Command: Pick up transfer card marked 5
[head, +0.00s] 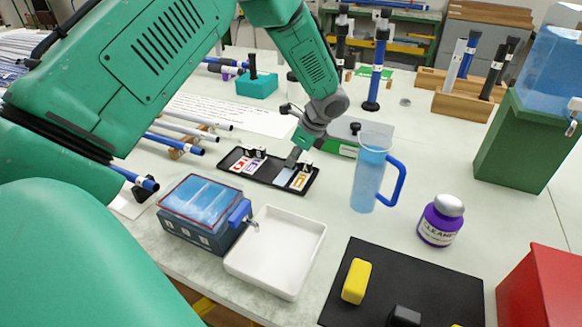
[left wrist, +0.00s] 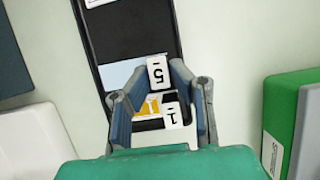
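A black tray (head: 265,176) on the table holds cards. A red-marked card (head: 238,163), a purple card (head: 251,167), a light blue card (head: 284,177) and an orange card (head: 299,181) lie in it. My left gripper (head: 292,158) is low over the tray's right part. In the left wrist view its fingers (left wrist: 155,76) are apart. A white tab marked 5 (left wrist: 159,74) shows between the fingertips, closer to the right one; I cannot tell whether they touch. A tab marked 1 (left wrist: 173,115) and the orange card (left wrist: 149,105) show between the fingers. My right gripper is out of view.
A blue jug (head: 366,180) stands right of the tray, with a green-and-grey box (head: 366,134) behind. A white tray (head: 275,252) and a blue-topped box (head: 203,207) stand in front. A purple bottle (head: 440,221) is farther right.

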